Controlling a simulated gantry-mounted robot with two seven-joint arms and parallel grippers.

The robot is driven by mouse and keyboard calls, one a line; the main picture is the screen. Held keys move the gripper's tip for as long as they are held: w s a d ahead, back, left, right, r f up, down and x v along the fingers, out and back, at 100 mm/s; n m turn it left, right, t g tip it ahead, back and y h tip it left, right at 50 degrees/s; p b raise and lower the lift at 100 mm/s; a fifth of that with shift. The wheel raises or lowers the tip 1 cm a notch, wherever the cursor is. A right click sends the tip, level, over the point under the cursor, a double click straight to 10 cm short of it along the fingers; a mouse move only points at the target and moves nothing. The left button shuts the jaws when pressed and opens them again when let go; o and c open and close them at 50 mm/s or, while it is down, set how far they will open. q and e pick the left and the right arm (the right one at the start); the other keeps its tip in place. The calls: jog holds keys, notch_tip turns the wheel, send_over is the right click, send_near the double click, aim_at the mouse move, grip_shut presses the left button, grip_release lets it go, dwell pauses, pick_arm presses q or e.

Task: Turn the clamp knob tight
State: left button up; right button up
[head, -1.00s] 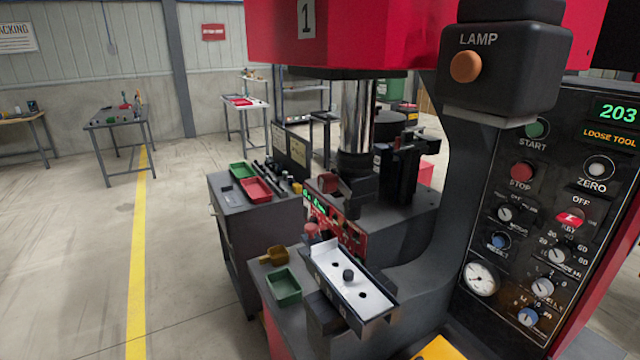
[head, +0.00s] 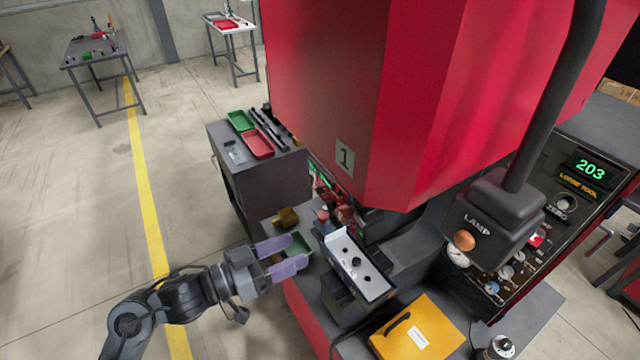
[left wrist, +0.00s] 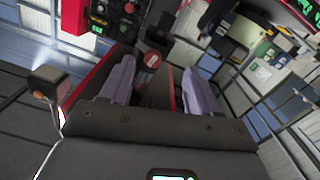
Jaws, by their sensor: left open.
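My left gripper (head: 296,252) is open and empty. My right gripper is not in view.
The large red press head (head: 400,100) overhangs the fixture. A lamp box (head: 493,212) and control panel (head: 575,190) stand at right. Open floor is at left.

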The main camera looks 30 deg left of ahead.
aim_at(340, 215)
pick_arm(q)
jog(key=w+d+r+p, duration=0.1)
jog(key=w, duration=0.1)
jog(key=w+d+r+p, duration=0.1)
jog(key=w+d, duration=0.1)
jog(key=w, duration=0.1)
jog(key=w+d+r, duration=0.2)
jog(key=w, duration=0.1)
jog(key=shift+w+d+r+p, duration=0.15)
jog(key=shift+w+p, duration=0.1)
jog(key=shift+p, duration=0.15)
jog(key=shift+w+d, duration=0.35)
jog(key=shift+w, duration=0.2)
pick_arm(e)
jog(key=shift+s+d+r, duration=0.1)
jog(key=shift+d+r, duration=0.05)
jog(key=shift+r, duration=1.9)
pick_arm(q)
jog(key=c, duration=1)
jog(key=shift+c, duration=0.2)
